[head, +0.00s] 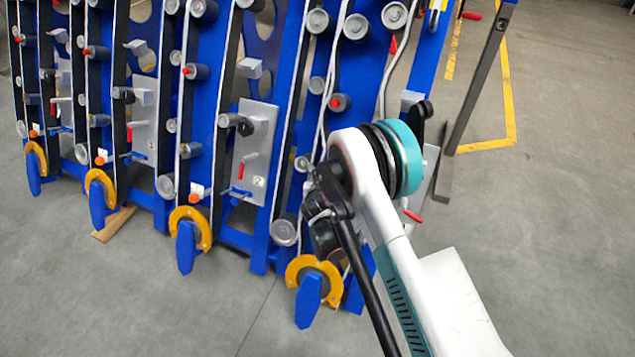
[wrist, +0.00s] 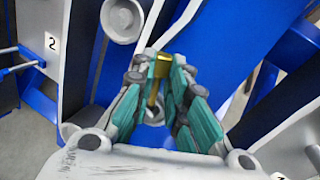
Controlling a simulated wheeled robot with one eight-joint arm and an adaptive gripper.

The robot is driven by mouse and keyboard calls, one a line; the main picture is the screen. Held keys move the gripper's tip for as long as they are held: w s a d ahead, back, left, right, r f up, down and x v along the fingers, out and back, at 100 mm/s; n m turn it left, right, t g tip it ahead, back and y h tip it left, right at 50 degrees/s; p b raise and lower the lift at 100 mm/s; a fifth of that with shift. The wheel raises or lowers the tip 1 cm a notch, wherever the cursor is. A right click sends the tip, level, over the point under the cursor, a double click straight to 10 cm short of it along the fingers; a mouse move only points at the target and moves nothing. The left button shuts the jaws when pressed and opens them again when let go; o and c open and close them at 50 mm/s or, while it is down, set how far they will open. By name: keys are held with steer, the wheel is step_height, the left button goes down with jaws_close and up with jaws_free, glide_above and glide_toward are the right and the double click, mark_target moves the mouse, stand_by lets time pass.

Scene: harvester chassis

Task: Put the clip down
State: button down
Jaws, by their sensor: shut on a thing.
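In the wrist view, the clip (wrist: 160,68) is a small brass-coloured piece with a wider top and a thin stem pointing down. My gripper (wrist: 165,85) has teal-padded fingers and is shut on it. The clip stands upright between the fingers, in front of a blue panel and a grey round part. In the head view, my arm hides the gripper and the clip.
The blue harvester chassis (head: 275,180) fills the left and middle of the head view, with grey rollers, red-tipped parts and yellow rings (head: 315,268) along its lower edge. A plate marked 2 (wrist: 51,41) is at the wrist view's left. Grey floor (head: 150,300) in front is clear.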

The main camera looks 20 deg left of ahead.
steer(key=shift+f, duration=0.5)
steer(key=c, duration=1.6)
jaws_free()
steer(key=shift+r, duration=0.1)
